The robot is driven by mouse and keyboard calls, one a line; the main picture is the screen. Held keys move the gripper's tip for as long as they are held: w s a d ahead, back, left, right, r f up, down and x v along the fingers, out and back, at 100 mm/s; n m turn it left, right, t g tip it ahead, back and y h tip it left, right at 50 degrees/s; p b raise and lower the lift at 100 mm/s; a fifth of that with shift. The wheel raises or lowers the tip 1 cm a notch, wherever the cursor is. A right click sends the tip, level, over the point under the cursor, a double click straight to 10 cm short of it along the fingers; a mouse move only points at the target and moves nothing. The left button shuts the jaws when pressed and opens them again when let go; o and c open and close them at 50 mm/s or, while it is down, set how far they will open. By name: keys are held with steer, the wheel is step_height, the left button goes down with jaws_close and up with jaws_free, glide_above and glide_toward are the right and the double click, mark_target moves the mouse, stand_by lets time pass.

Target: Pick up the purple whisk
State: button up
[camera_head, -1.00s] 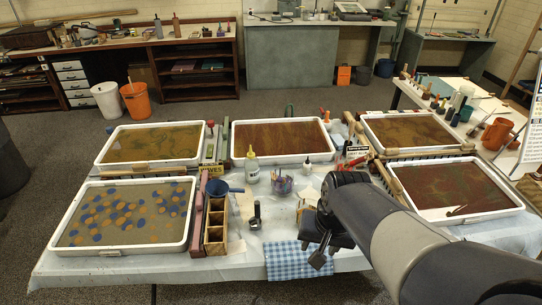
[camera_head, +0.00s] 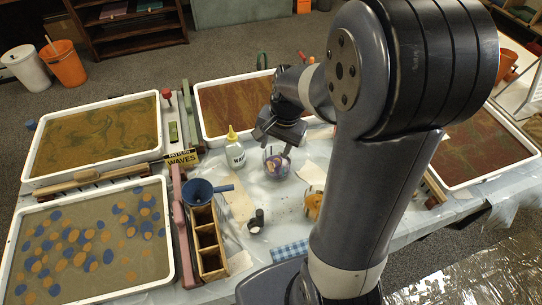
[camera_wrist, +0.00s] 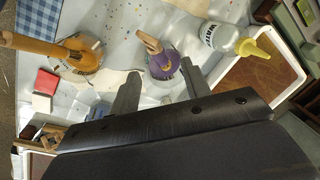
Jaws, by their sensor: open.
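The purple whisk (camera_wrist: 163,66) stands in a clear glass jar (camera_wrist: 150,82), with its pale wooden handle end up; it also shows in the head view as a small purple patch in the round jar (camera_head: 277,168). My gripper (camera_wrist: 160,86) is open and empty. Its two fingers are spread in the wrist view, with the jar showing beyond and between them. In the head view my gripper (camera_head: 279,138) hangs just above and behind the jar. The lower part of the whisk is seen only through glass.
A white squeeze bottle (camera_head: 235,154) with a yellow tip stands close left of the jar. An orange whisk (camera_wrist: 75,52) stands in another jar nearby. Marbling trays (camera_head: 92,142) surround the space.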

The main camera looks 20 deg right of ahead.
mark_target(273, 162)
steer(key=shift+w+a+f, duration=0.1)
steer(key=shift+a+f, duration=0.05)
steer(key=shift+f, duration=1.4)
steer(key=shift+w+a+f, duration=0.1)
steer(key=shift+f, duration=1.45)
steer(key=shift+w+a+f, duration=0.1)
steer(key=shift+a+f, duration=0.05)
steer(key=shift+f, duration=1.4)
steer(key=shift+c, duration=0.5)
steer(key=c, duration=0.9)
